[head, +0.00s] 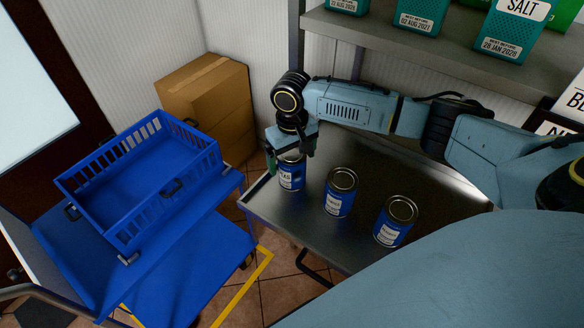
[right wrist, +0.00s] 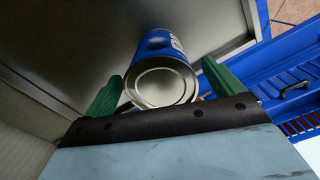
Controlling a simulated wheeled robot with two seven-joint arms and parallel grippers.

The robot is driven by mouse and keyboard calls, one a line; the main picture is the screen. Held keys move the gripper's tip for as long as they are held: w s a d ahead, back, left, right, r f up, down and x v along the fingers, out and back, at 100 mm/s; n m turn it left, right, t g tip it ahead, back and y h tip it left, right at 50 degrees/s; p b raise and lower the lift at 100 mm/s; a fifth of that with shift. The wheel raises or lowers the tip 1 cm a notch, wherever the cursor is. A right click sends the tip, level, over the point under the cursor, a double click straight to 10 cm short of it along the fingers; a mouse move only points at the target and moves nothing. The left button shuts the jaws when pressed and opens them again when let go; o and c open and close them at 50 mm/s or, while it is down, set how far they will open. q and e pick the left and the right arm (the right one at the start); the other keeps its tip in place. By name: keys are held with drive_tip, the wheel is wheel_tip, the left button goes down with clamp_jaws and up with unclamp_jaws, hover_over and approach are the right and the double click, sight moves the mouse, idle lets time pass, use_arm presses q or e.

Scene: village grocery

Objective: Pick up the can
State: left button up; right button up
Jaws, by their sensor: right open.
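Three blue cans with white labels and metal lids stand upright in a row on the metal table (head: 300,222). They are the left can (head: 291,177), the middle can (head: 340,193) and the right can (head: 396,221). My right gripper (head: 286,166) is at the left can, over its top, and partly hides it. In the right wrist view the can (right wrist: 163,82) shows its lid between the two green fingers of my open gripper (right wrist: 163,90). Gaps show beside the lid, so the fingers look apart from it. My left gripper is not in view.
An empty blue crate (head: 140,185) sits on a blue cart (head: 200,250) left of the table, with a narrow floor gap between. A cardboard box (head: 205,95) stands behind. A shelf (head: 400,45) with green salt boxes (head: 515,25) overhangs the table's back.

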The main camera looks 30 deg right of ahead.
drive_tip(key=shift+f, duration=0.9)
drive_tip(key=shift+c, duration=0.4)
drive_tip(key=shift+r, duration=0.1)
drive_tip(key=c, duration=1.3)
